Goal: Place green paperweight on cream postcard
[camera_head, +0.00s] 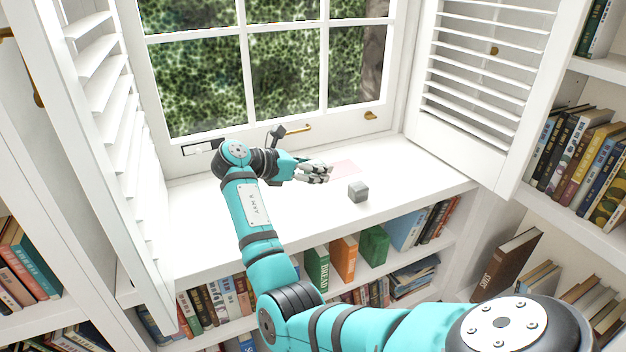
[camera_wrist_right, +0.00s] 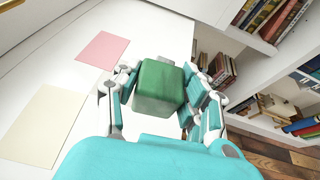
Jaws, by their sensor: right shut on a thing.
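My right gripper (camera_head: 322,174) reaches over the white window sill in the head view. In the right wrist view its fingers (camera_wrist_right: 162,95) are shut on the green paperweight (camera_wrist_right: 158,88), a green block between them. I cannot make out the paperweight in the head view, where the hand hides it. The cream postcard (camera_wrist_right: 38,125) lies flat on the sill at the lower left of the wrist view, apart from the paperweight. I cannot make it out in the head view. My left gripper is not in view.
A grey cube (camera_head: 358,191) stands on the sill (camera_head: 420,185) right of the hand. Bookshelves lie below the front edge; a louvred shutter (camera_head: 485,90) stands at right.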

